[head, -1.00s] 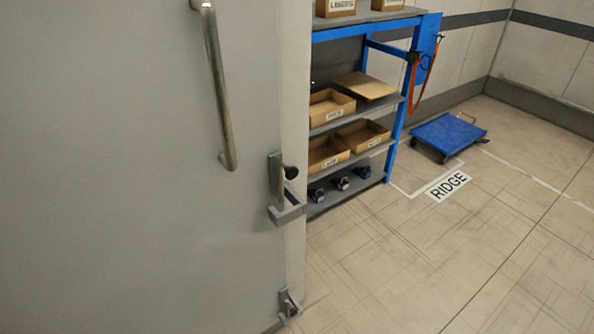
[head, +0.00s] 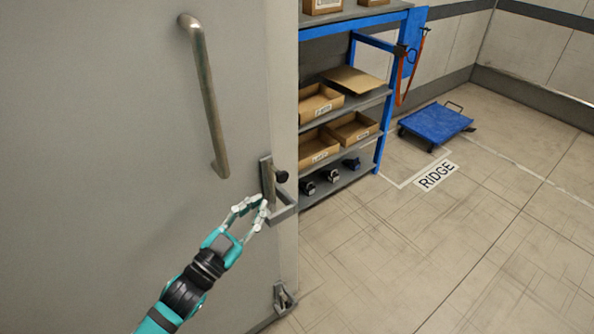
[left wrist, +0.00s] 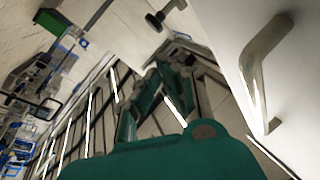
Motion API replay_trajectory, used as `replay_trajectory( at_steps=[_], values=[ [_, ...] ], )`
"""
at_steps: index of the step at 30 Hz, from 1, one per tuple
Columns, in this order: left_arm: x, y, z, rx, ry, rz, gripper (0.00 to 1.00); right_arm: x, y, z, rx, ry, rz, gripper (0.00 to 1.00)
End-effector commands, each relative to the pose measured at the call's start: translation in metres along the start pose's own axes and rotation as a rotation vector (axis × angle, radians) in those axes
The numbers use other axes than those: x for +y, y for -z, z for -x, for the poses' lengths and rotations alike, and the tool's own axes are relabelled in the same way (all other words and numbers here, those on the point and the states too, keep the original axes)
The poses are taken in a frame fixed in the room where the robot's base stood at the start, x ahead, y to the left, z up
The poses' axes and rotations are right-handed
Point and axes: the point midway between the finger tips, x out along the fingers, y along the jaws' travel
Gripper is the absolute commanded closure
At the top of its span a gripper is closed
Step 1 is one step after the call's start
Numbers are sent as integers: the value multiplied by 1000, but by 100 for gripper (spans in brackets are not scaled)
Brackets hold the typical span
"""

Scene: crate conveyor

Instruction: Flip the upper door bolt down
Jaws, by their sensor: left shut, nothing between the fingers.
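The upper door bolt (head: 268,182) is a grey upright piece near the grey door's (head: 120,180) right edge. A dark knob (left wrist: 155,20) also shows at the top of the left wrist view. My left gripper (head: 262,208) is shut and empty, its fingertips just below and left of the bolt, by the bracket. I cannot tell whether they touch it. My right gripper is not in view.
A long metal handle (head: 205,95) is on the door above left of the bolt. A lower bolt (head: 283,298) sits near the door's bottom. Behind the door edge stand a blue shelf with boxes (head: 321,102) and a blue cart (head: 436,122). The floor at right is clear.

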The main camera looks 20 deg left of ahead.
Motion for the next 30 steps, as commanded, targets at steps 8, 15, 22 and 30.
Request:
replay_trajectory(
  at_steps=[8, 15, 22, 30],
  values=[
    [-3, 30, -3, 62, -6, -13, 100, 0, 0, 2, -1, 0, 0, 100],
    [-3, 29, -4, 61, -6, -12, 100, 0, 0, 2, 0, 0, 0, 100],
    [-4, 33, -31, 64, -5, -14, 100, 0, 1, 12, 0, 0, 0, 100],
    [-4, 37, -90, 62, -5, -11, 100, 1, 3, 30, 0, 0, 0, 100]
  ],
)
